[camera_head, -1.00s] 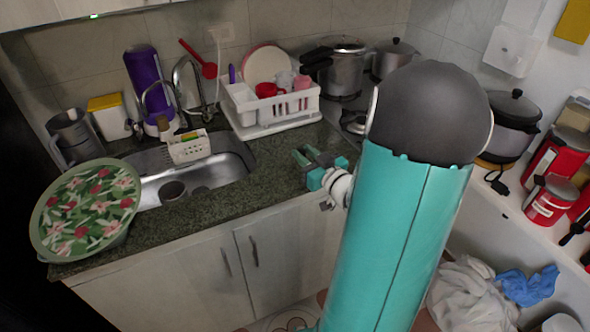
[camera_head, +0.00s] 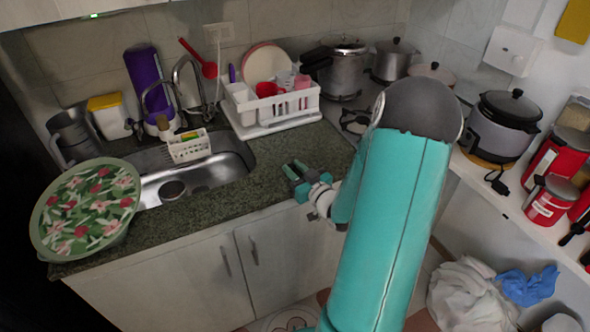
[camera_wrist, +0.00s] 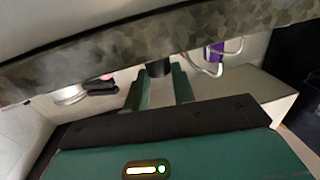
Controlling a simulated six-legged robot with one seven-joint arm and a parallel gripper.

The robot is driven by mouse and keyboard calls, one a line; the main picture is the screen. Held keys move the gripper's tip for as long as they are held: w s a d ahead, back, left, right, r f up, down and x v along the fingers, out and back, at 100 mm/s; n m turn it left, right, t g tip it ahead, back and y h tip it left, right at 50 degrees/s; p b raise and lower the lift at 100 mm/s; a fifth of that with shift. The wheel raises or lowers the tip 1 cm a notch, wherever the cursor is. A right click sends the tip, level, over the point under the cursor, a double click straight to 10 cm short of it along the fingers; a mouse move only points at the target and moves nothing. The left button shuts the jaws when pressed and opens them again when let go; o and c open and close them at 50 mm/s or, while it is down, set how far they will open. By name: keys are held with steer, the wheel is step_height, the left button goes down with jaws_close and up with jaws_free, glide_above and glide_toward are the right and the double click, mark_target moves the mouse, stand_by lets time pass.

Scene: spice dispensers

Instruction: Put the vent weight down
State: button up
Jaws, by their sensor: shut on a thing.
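My gripper (camera_head: 293,172) hovers over or close to the green-grey granite counter (camera_head: 285,135), right of the sink. Its height above the stone is hard to judge. In the wrist view its two green fingers (camera_wrist: 160,86) close around a small dark cylindrical piece, the vent weight (camera_wrist: 158,68), at their tips. The head view is too coarse to make out the weight. The pressure cooker (camera_head: 339,72) stands at the back, right of the dish rack.
The sink (camera_head: 215,178) lies left of my gripper. A white dish rack (camera_head: 275,113) stands behind it. A floral round tray (camera_head: 88,210) rests at the counter's left end. Bare counter lies around my gripper, with the front edge close. A rice cooker (camera_head: 502,130) stands at right.

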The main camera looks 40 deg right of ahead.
steer(key=shift+f, duration=0.15)
steer(key=o, duration=1)
steer(key=s+a, duration=0.2)
steer(key=s, duration=1)
steer(key=w+a+r+n+g+h, duration=0.1)
steer(key=w+a+r+g+h, duration=0.1)
steer(key=w+a+r+g, duration=0.65)
steer(key=s+a+r+g+y, duration=0.2)
steer(key=s+a+r, duration=0.2)
steer(key=a, duration=0.6)
steer(key=s+a+r+g+y, duration=0.1)
steer(key=s+a+r, duration=0.3)
steer(key=s+a, duration=0.5)
steer(key=shift+s+a+g+y, duration=0.3)
steer(key=shift+a+y, duration=0.3)
steer(key=shift+a, duration=0.35)
